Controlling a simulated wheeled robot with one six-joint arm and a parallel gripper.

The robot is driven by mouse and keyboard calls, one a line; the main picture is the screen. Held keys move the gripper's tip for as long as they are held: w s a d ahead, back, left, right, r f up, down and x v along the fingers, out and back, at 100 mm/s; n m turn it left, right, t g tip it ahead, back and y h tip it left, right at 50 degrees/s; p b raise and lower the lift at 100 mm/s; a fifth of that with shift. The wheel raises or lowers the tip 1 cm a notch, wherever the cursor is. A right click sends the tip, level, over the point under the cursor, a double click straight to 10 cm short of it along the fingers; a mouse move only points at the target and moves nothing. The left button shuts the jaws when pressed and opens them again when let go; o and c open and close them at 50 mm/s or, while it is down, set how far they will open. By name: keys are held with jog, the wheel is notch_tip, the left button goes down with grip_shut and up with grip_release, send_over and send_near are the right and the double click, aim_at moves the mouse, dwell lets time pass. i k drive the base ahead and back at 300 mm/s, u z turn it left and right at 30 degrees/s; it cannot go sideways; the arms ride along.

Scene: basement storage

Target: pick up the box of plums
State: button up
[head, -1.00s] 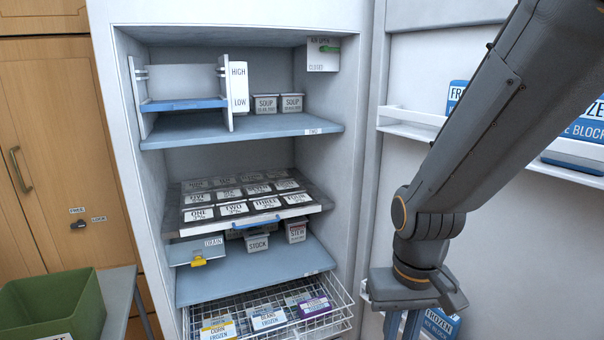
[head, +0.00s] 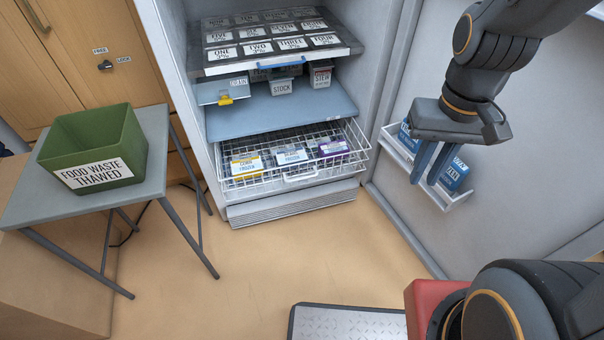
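A box with a purple label (head: 333,148) lies at the right in the wire basket (head: 302,178) at the bottom of the open freezer. Its print is too small to read, so I cannot tell if it says plums. A yellow-edged box (head: 247,166) and a pale blue-labelled box (head: 291,156) lie to its left in the basket. My gripper (head: 425,178) points down at the right, in front of the freezer door. Its two blue fingers are apart with nothing between them. It is well clear of the basket and the boxes.
A green food waste bin (head: 95,150) stands on a grey side table (head: 160,150) at the left. A blue shelf (head: 280,112) and a dark tray rack (head: 275,45) sit above the basket. The door shelf (head: 455,197) holds blue boxes.

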aim_at(326, 149)
jog(key=u, duration=2.15)
jog(key=k, duration=0.3)
jog(key=z, duration=1.05)
jog(key=i, duration=1.05)
jog(key=z, duration=0.4)
